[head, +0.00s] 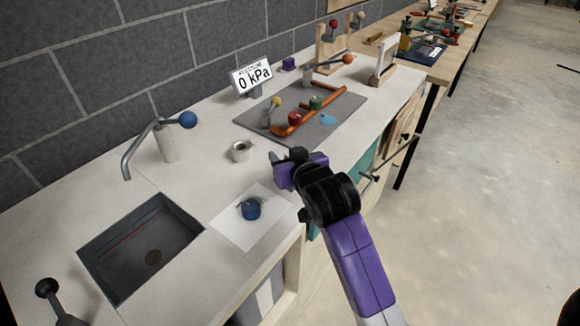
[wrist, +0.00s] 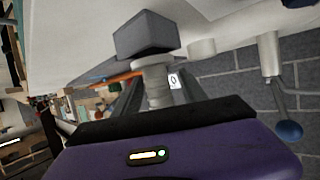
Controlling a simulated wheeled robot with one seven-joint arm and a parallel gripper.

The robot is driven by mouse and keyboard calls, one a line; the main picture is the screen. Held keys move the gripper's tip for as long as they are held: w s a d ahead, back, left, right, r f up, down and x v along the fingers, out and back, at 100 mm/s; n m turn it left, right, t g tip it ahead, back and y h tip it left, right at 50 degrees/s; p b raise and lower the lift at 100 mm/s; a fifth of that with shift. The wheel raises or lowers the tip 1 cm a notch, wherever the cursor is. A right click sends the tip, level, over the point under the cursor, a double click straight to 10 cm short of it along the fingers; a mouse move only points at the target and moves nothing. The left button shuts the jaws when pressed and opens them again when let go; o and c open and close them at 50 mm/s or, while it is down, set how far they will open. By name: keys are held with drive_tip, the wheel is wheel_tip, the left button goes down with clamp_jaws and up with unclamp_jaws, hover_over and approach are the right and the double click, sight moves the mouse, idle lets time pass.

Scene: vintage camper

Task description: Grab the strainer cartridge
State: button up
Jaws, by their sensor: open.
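A bit of blue shows at the wrist view's top edge (wrist: 297,3), probably the same cylinder. A short pale cup with a dark opening (head: 241,151) stands farther back, left of my gripper, and shows in the wrist view (wrist: 201,48).
The sink (head: 140,250) lies left of the white sheet. A faucet with a blue ball (head: 168,143) rises behind it. A grey mat (head: 340,112) with an orange tool and colored knobs lies beyond my gripper. A 0 kPa sign (head: 253,76) stands near the wall.

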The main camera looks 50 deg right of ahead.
clamp_jaws()
